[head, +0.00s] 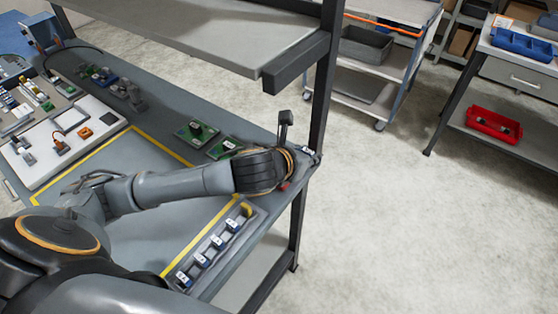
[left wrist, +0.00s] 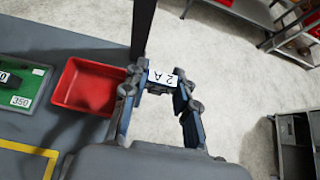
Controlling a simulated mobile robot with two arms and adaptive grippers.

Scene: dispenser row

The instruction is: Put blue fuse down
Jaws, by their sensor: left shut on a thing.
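My left gripper (left wrist: 160,88) is shut on a small dark block with a white "2 A" label, which I take to be the blue fuse (left wrist: 163,77); its blue colour is hard to make out. In the left wrist view the block sits between the fingertips, with the floor and a dark post behind it. In the head view my left arm reaches across the table to its right end, and the wrist mostly hides the gripper and the held block. My right gripper is not in view.
A red bin (left wrist: 88,86) lies beside the left gripper on the table. A row of labelled blue fuses (head: 217,241) stands in a holder along the table's front edge. Green boards (head: 197,131) lie behind the arm. A dark post (head: 320,95) rises at the table's right end. The yellow-outlined area is largely bare.

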